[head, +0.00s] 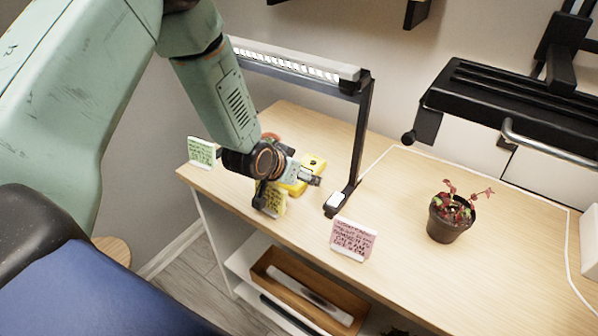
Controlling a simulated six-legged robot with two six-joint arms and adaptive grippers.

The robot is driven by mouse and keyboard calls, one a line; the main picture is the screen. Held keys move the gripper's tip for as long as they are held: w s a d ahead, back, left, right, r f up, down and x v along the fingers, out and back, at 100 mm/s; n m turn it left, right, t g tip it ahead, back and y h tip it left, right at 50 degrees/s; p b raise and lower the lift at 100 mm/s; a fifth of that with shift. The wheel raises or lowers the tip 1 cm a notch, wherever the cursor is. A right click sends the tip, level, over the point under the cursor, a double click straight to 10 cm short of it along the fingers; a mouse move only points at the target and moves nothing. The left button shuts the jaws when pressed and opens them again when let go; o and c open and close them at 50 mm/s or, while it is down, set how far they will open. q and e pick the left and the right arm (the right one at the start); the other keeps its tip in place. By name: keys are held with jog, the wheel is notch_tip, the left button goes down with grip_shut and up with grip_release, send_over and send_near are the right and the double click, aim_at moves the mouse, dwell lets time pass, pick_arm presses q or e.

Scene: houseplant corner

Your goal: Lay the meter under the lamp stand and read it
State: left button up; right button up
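The yellow meter (313,164) lies on the wooden bench top, partly hidden by my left gripper. My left gripper (287,192) is right at the meter, with its fingers spread apart. Whether they touch the meter cannot be told. The lamp stand has a white light bar (290,61) over the bench, a dark upright post (360,130) and a foot with a white switch (336,200). The meter is left of the post, below the bar in the picture. Its display cannot be read here. My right gripper is not in view.
A green note card (201,152), a yellow one (274,203) and a pink one (353,239) stand along the front edge. A potted red plant (450,217) stands to the right. A black rack (510,100) is at upper right. The bench between post and plant is clear.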

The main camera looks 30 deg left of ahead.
pick_arm(q)
jog(key=shift+a+r, duration=0.1)
jog(key=shift+r, duration=0.2)
jog(key=p+v, duration=0.4)
jog(key=v, duration=0.7)
jog(key=shift+s+r, duration=0.25)
jog(key=shift+s, duration=0.05)
jog(key=shift+a, duration=0.1)
